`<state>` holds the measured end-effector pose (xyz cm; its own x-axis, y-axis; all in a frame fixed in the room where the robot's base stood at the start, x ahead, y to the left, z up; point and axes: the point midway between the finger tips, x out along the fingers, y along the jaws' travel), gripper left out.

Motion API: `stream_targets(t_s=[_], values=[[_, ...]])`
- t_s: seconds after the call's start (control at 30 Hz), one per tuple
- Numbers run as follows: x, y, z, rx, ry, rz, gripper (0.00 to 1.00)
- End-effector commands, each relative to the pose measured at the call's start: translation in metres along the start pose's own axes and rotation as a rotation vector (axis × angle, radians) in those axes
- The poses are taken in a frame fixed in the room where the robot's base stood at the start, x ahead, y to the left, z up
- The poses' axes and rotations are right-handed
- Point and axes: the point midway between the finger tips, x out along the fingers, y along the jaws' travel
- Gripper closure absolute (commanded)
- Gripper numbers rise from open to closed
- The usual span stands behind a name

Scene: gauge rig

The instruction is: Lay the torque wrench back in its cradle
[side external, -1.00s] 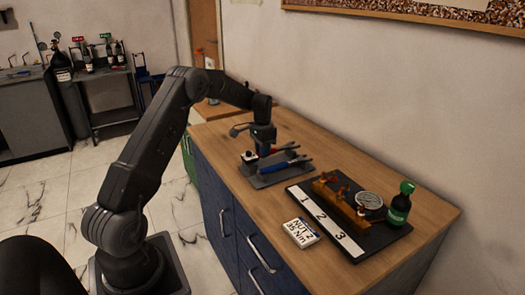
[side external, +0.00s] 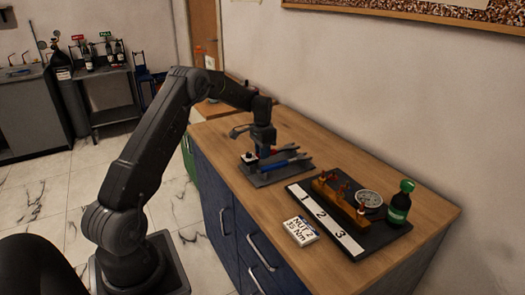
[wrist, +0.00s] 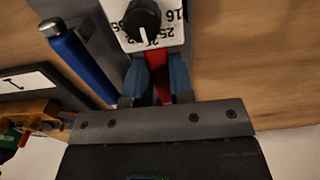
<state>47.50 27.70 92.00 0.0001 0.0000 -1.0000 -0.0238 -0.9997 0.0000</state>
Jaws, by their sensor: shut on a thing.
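My gripper (wrist: 158,88) points down over the grey cradle (side external: 266,181) at the far part of the bench. Its blue fingers are shut on a narrow red part, which I take to be the handle of the torque wrench (wrist: 157,62). In the side view, the red part (side external: 264,151) shows just under the gripper, low over the cradle; I cannot tell whether it touches it. A blue-handled tool (wrist: 82,62) lies beside it along the cradle, also visible in the side view (side external: 274,166). The torque wrench's ends are mostly hidden.
A white dial block with a black knob (wrist: 142,18) stands at the cradle's end. Toward the front are the black gauge rig board (side external: 370,243), with numbered strip, gauge (side external: 369,199) and green-capped bottle (side external: 400,203), and a "NUT 2 35 Nm" card (side external: 301,231). The bench behind is clear.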

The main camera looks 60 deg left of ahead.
Motion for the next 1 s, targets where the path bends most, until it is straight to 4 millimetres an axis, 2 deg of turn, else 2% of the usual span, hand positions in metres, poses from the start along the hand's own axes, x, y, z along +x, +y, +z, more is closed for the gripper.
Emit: stream_targets(t_s=[0.47, 0.5, 0.7, 0.8, 1.0], values=[[0.0038, -0.0002, -0.0003, 0.000, 0.002, -0.001, 1.00], [0.0038, -0.0002, -0.0003, 0.000, 0.002, -0.001, 0.77], [0.0040, -0.0001, -0.0002, 0.000, 0.001, -0.001, 0.57], [0.0041, -0.0001, -0.0002, 0.000, 0.001, -0.001, 0.50], [0.0048, 0.0002, 0.0003, 0.000, -0.001, 0.001, 0.50]])
